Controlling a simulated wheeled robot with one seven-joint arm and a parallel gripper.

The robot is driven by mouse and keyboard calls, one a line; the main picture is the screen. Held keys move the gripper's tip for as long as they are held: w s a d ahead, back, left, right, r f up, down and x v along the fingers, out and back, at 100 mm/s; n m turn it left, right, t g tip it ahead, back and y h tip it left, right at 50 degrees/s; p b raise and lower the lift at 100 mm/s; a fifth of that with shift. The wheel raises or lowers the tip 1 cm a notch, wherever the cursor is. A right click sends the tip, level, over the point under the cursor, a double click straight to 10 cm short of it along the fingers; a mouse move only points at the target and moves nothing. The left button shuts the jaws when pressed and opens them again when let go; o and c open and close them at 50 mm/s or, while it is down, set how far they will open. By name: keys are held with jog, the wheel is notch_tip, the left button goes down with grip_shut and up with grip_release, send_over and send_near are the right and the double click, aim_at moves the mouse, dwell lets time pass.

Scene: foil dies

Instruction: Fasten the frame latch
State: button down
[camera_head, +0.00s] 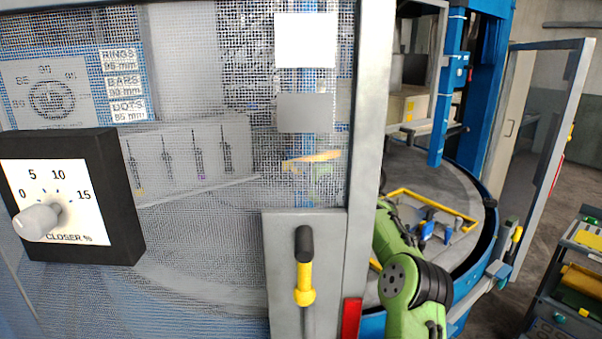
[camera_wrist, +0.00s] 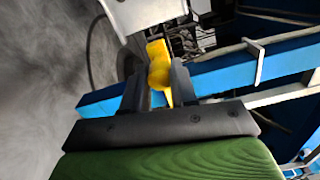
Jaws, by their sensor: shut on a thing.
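In the wrist view my gripper (camera_wrist: 156,84) is shut on a yellow handle (camera_wrist: 159,72), with a black finger on each side of it. The handle is beside a blue beam (camera_wrist: 225,75). It looks like the frame latch, but its catch is not clear to see. In the head view my green arm (camera_head: 405,285) reaches behind the grey post, and my gripper cannot be made out. A blurred yellow shape (camera_head: 312,158) shows there through the mesh panel.
A black-knobbed lever with a yellow collar (camera_head: 305,296) is on the near grey plate. A dial box (camera_head: 75,195) is at left. Behind the post are a round table (camera_head: 425,180) and blue frame columns (camera_head: 448,110). An open door (camera_head: 540,140) and a cart (camera_head: 570,270) stand at right.

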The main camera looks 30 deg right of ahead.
jog(key=shift+f, duration=0.25)
jog(key=c, duration=0.9)
grip_release()
jog(key=shift+r, duration=0.1)
jog(key=s+b, duration=0.1)
jog(key=s, duration=0.4)
jog(key=s+d+b, duration=0.1)
jog(key=s, duration=0.4)
jog(key=s+d+b, duration=0.1)
jog(key=s+b, duration=0.1)
jog(key=s, duration=0.3)
jog(key=shift+s, duration=0.3)
jog(key=shift+d, duration=0.1)
